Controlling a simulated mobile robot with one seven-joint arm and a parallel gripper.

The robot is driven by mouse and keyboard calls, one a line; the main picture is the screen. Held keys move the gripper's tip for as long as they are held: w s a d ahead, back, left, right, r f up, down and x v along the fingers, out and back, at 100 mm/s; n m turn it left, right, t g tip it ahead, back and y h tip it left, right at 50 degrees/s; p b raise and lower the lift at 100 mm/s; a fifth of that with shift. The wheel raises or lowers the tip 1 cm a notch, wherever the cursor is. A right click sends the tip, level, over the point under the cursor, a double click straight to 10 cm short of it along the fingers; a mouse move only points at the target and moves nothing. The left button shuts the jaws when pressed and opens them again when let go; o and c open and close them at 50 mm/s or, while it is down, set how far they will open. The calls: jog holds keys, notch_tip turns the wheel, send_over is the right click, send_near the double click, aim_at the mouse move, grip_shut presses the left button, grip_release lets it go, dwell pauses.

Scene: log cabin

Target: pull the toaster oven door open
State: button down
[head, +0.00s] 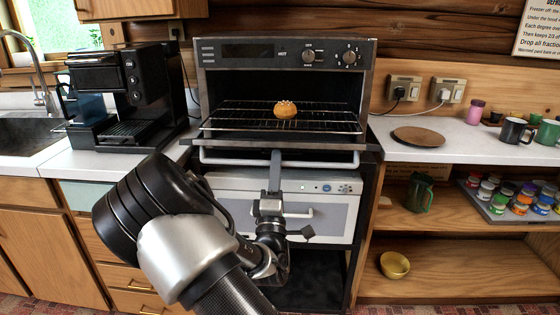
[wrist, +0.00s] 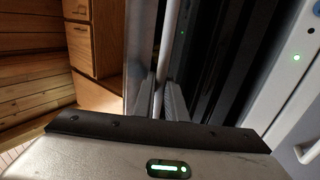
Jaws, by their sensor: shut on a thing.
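The toaster oven (head: 284,52) is a dark steel box with two knobs at the top right. Its front is open, and a round golden bun (head: 285,109) sits on the wire rack inside. The door (head: 285,144) is folded far down and shows almost edge-on below the opening. Its pale bar handle (head: 225,159) runs across below the door edge. My gripper (head: 275,157) reaches up from below and is shut on the handle near its middle. In the wrist view, the handle (wrist: 167,42) runs between the two fingers (wrist: 160,98).
A white appliance (head: 325,205) with its own handle is in the bay below, close to my wrist. A black coffee machine (head: 130,90) stands left. A round wooden board (head: 416,136) lies on the right counter, with mugs farther right. Shelves are below.

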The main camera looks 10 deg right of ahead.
jog(key=shift+f, duration=0.35)
jog(key=c, duration=1.8)
grip_release()
jog(key=shift+w+d, duration=0.1)
jog(key=shift+w, duration=0.05)
jog(key=v, duration=1.7)
jog(key=shift+f, duration=0.4)
